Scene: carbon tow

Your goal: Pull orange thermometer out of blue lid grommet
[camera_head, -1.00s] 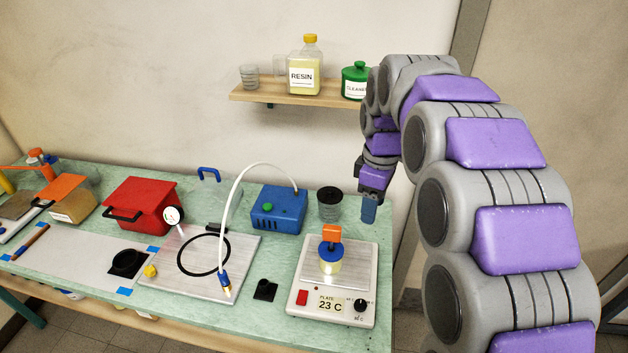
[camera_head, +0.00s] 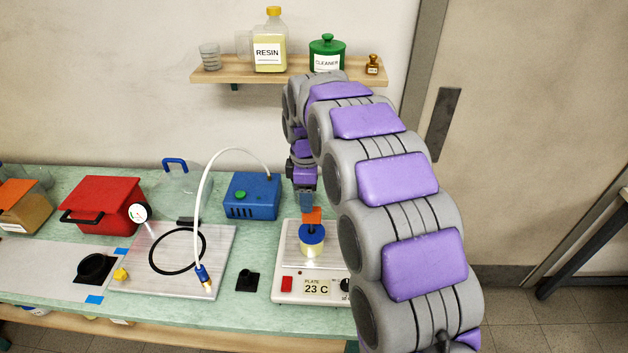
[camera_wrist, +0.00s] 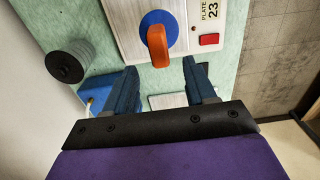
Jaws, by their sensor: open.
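The orange thermometer (camera_head: 312,215) stands upright in the blue lid (camera_head: 312,234) of a jar with pale yellow content (camera_head: 312,250) on the hot plate. In the wrist view the orange thermometer head (camera_wrist: 157,45) lies beyond my fingertips, with the blue lid (camera_wrist: 172,24) around and below it. My gripper (camera_head: 306,200) is open and points down, close above the orange head in the head view. In the wrist view my gripper (camera_wrist: 163,70) has its two dark blue fingers apart, with nothing between them. The grommet is hidden under the head.
The hot plate (camera_head: 283,263) reads 23 C. A dark-lidded jar (camera_wrist: 70,62) stands beside it in the wrist view. A blue box (camera_head: 252,195) with a white hose is to the left. The shelf (camera_head: 210,75) holds bottles above.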

